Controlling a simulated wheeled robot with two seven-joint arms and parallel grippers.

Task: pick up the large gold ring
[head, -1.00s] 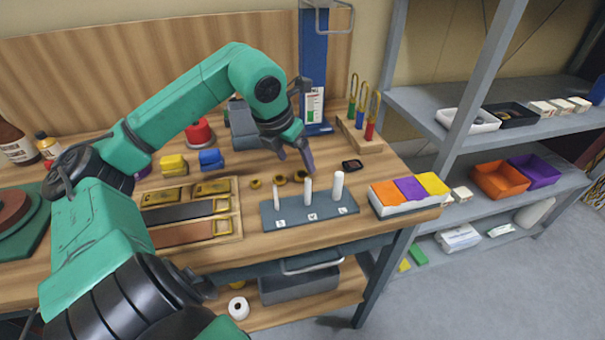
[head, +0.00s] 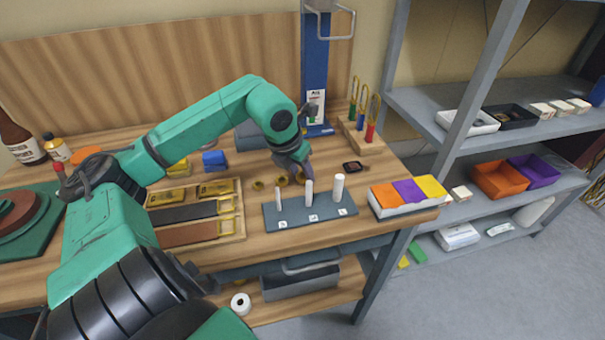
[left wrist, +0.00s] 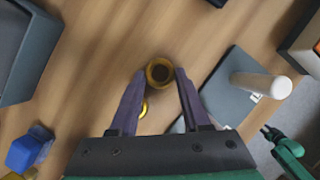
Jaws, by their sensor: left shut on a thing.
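Several small gold rings lie in a row on the wooden table behind a blue-grey peg board (head: 290,222) with three white pegs. My left gripper (head: 301,176) reaches down at the right end of that row. In the left wrist view, my left gripper (left wrist: 160,76) is shut on the large gold ring (left wrist: 160,71), which sits between its two fingertips. A second gold ring (left wrist: 144,108) shows partly behind the left finger. In the head view, a gold ring (head: 257,185) lies free at the left end.
A white bin (head: 408,209) with orange, purple and yellow parts stands right. A blue post (head: 315,75) rises behind.

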